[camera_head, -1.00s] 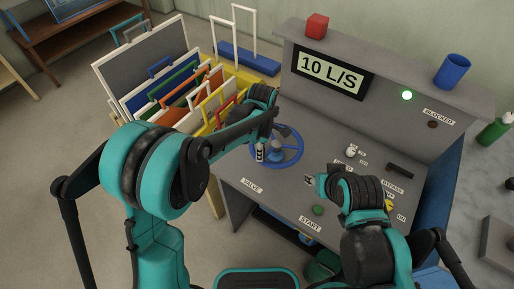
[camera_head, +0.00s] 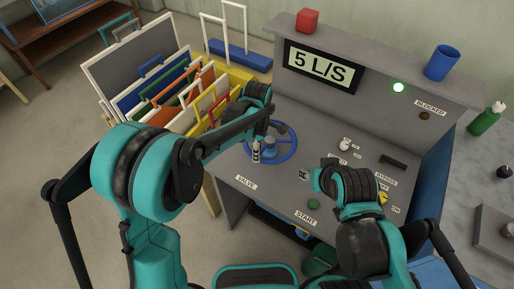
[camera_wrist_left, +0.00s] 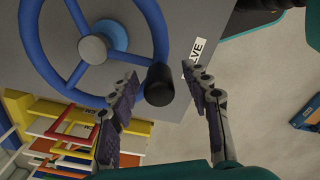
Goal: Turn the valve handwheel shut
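The blue valve handwheel (camera_head: 270,146) sits on the grey console above the VALVE label (camera_head: 246,183). It fills the upper left of the left wrist view (camera_wrist_left: 92,48), with a black knob (camera_wrist_left: 158,85) on its rim. My left gripper (camera_head: 256,152) is at the near left of the wheel. In the left wrist view its fingers (camera_wrist_left: 160,74) are apart, one on each side of the knob, with gaps visible. The display (camera_head: 322,67) reads 5 L/S. My right gripper (camera_head: 305,175) hovers over the console's middle; its finger opening is too small to judge.
A green lamp (camera_head: 398,87) is lit beside the display. The START button (camera_head: 313,204) and a black bar (camera_head: 393,162) are near my right arm. A red block (camera_head: 307,20) and a blue cup (camera_head: 442,62) stand on the console's top ledge. A rack of coloured frames (camera_head: 165,85) stands left.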

